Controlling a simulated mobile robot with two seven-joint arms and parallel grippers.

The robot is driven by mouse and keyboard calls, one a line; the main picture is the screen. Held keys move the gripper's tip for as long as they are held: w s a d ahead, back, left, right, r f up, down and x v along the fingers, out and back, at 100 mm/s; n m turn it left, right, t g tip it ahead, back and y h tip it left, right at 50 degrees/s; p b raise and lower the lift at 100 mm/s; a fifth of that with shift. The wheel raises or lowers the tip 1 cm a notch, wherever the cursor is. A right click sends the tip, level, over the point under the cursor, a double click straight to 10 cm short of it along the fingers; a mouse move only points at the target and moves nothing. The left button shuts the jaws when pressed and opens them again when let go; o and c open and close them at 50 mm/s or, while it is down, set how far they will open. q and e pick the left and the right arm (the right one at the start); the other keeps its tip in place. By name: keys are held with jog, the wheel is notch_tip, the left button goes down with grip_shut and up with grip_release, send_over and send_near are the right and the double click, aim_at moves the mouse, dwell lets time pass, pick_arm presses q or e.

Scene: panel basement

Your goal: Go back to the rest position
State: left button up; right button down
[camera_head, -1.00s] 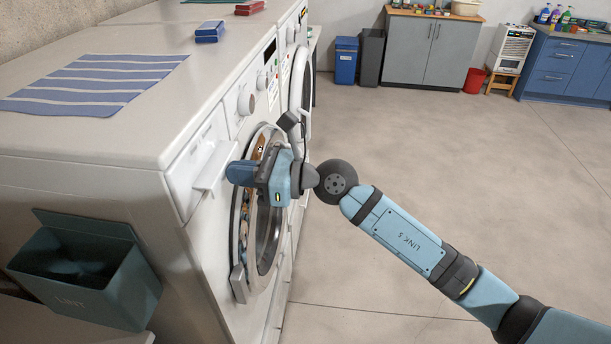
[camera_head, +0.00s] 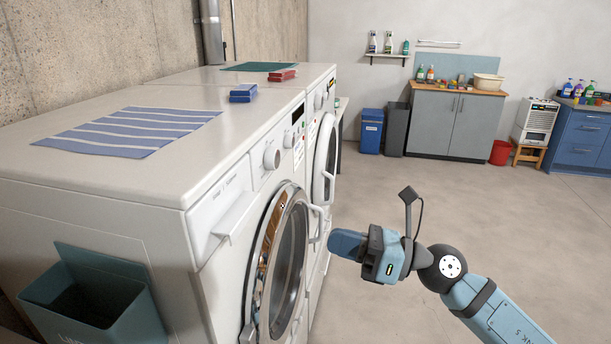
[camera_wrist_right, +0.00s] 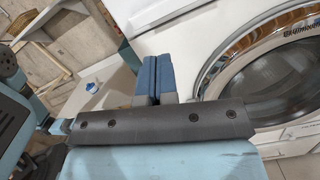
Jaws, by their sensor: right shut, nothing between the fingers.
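My right gripper (camera_head: 335,243) is shut and empty. In the head view it hangs in the air to the right of the near washing machine's round door (camera_head: 283,262), apart from it. In the right wrist view its two blue fingers (camera_wrist_right: 157,78) are pressed together with nothing between them. The near washing machine (camera_head: 225,212) stands at the left, and its round door looks closed. Its door also shows at the right of the wrist view (camera_wrist_right: 265,75). My left gripper is not in the head view.
A striped blue cloth (camera_head: 130,131) and a blue box (camera_head: 243,93) lie on the machine top. A teal lint bin (camera_head: 140,305) hangs on its near side. A blue bin (camera_head: 371,131), grey cabinet (camera_head: 447,125) and red bucket (camera_head: 500,152) stand at the back. The floor (camera_head: 480,220) between is clear.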

jog(key=s+d+f+m+t+h+p, duration=0.3)
jog(key=f+m+t+h, duration=0.45)
jog(key=m, duration=0.85)
jog(key=s+d+f+m+t+h+p, duration=0.15)
jog(key=d+f+m+t+h, duration=0.3)
jog(key=f+m, duration=0.85)
jog(key=s+d+f+m+g+h+p, duration=0.1)
jog(key=s+d+f+m+g, duration=0.1)
jog(key=s+f+m, duration=0.4)
jog(key=s+d+f+m+g+h, duration=0.2)
jog(key=s+f+m+g, duration=0.2)
jog(key=s+f+m, duration=0.3)
jog(key=s+m, duration=0.2)
jog(key=s, duration=0.1)
jog(key=shift+s+d+f+m+g+h+p, duration=0.2)
jog(key=shift+f+m+g+h+p, duration=0.1)
jog(key=shift+g+p, duration=0.1)
